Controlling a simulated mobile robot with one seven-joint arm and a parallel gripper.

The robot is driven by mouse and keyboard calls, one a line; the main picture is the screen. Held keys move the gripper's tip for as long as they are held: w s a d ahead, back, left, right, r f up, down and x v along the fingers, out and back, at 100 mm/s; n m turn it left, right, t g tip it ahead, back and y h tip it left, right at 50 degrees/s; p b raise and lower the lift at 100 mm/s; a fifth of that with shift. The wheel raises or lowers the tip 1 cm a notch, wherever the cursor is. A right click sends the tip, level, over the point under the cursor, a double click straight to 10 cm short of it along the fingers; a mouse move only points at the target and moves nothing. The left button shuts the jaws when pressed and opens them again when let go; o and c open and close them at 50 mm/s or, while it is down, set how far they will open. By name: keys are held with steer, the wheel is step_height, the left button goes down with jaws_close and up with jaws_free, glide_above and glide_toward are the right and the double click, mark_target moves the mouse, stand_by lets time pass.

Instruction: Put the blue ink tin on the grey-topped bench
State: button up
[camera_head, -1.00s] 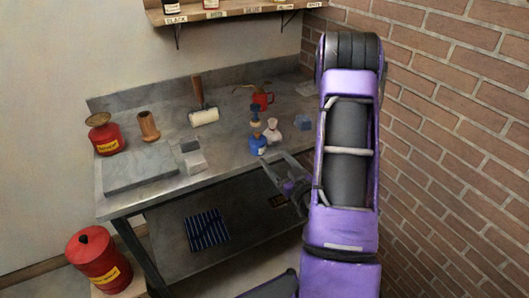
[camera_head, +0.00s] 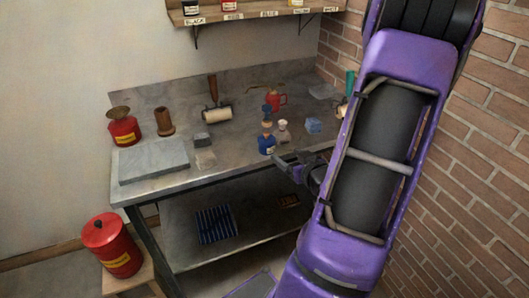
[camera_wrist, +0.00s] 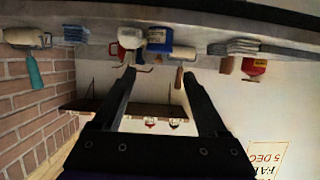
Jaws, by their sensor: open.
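The grey-topped bench (camera_head: 235,150) stands against the wall. A small blue container with a pale label (camera_head: 266,144), perhaps the blue ink tin, stands upright near its front edge. It also shows in the upside-down wrist view, as a blue labelled body (camera_wrist: 160,40). My gripper (camera_head: 281,163) is open and empty at the bench's front edge, just right of and in front of this container, apparently not touching it. In the wrist view the fingers (camera_wrist: 158,75) are spread and point towards it. The space above the shelf's BLUE label shows no clear tin.
A pale bottle (camera_head: 283,131) and a blue block (camera_head: 313,125) stand close by. A roller (camera_head: 216,112), grey slab (camera_head: 153,161) and red can (camera_head: 123,130) are farther left. A wall shelf (camera_head: 250,14) hangs above; a red bin (camera_head: 112,246) is at lower left.

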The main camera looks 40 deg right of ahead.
mark_target(269, 141)
steer(key=b+x, duration=0.2)
steer(key=x, duration=0.6)
steer(key=b+x, duration=0.2)
steer(key=x, duration=0.6)
steer(key=shift+w+d+r+b, duration=0.1)
steer(key=shift+w+r+b, duration=0.1)
steer(key=shift+b, duration=0.15)
jaws_close()
